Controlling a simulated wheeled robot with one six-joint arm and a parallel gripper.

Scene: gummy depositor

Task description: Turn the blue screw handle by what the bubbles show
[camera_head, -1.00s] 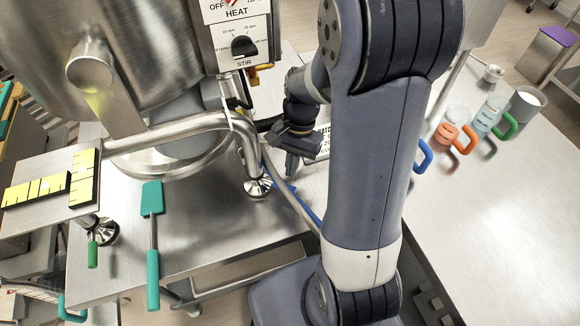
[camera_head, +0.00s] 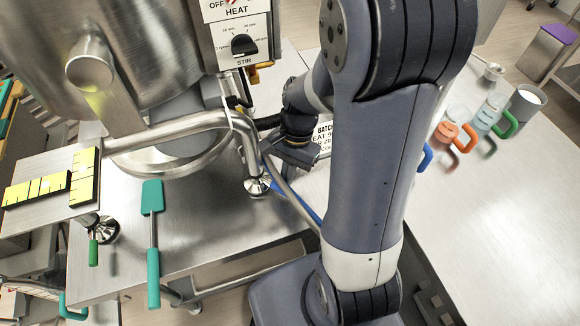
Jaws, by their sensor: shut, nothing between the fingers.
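A blue bar that looks like the screw handle (camera_head: 306,207) shows beside the right levelling foot (camera_head: 257,186), partly hidden behind a grey cable and my arm. My gripper (camera_head: 303,163) is shut and empty, above and behind the visible blue bar; I see no contact between them. Yellow bubble vials (camera_head: 84,178) with black marks form an L on the steel plate (camera_head: 80,209) at the left; the bubbles are too small to read.
A large steel kettle (camera_head: 60,60) with a heat and stir panel (camera_head: 241,38) stands behind the pipe frame. A teal spatula (camera_head: 152,240) lies on the table. Jugs with orange (camera_head: 467,139) and green (camera_head: 511,125) handles stand at the right. The right tabletop is mostly clear.

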